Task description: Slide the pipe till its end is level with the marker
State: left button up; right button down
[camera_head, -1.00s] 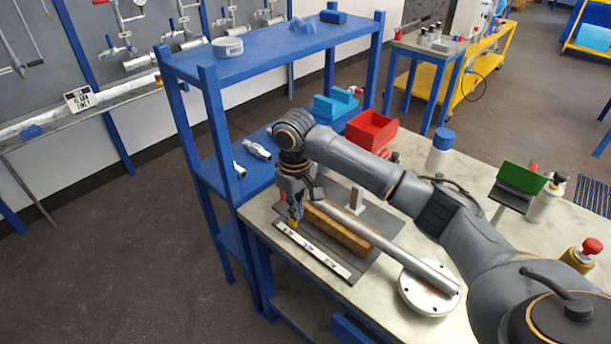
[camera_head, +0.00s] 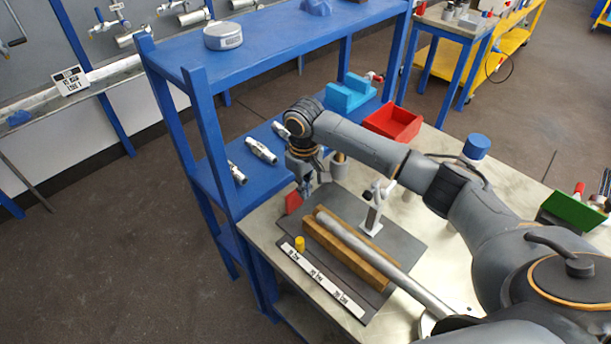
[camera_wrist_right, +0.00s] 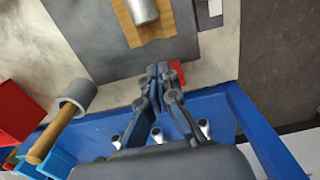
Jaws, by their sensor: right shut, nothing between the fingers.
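The grey pipe (camera_head: 375,255) lies along a wooden block (camera_head: 347,251) on a dark mat. Its far end sits slightly inside the block's end; the end also shows in the right wrist view (camera_wrist_right: 143,10). The yellow marker (camera_head: 300,243) stands by a white scale strip (camera_head: 318,278) beside the block. My right gripper (camera_head: 306,188) is past the pipe's far end, apart from pipe and marker. Its fingers are shut and empty in the right wrist view (camera_wrist_right: 160,72). My left gripper is out of view.
A white stand (camera_head: 374,212) rises beside the block. A red object (camera_head: 293,201) is close to my right gripper. A grey-headed tool with a wooden handle (camera_wrist_right: 45,140) is nearby. A red bin (camera_head: 393,122) and blue shelf rack (camera_head: 195,122) border the work area.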

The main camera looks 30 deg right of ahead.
aim_at(317, 208)
jog(key=f, duration=0.4)
jog(key=shift+w+d+f, duration=0.15)
jog(key=shift+w+d, duration=0.1)
jog(key=s+p, duration=0.1)
jog(key=s+d+p, duration=0.1)
jog(key=shift+s+f, duration=0.2)
jog(key=shift+s, duration=0.55)
jog(key=shift+s+d, duration=0.15)
jog(key=shift+s, duration=0.05)
jog(key=shift+s+r+p, duration=0.1)
jog(key=shift+s+p, duration=0.1)
jog(key=shift+p, duration=0.55)
jog(key=shift+s+d+p, duration=0.2)
jog(key=shift+s+p, duration=0.3)
jog(key=shift+p, duration=0.3)
jog(key=shift+s, duration=0.1)
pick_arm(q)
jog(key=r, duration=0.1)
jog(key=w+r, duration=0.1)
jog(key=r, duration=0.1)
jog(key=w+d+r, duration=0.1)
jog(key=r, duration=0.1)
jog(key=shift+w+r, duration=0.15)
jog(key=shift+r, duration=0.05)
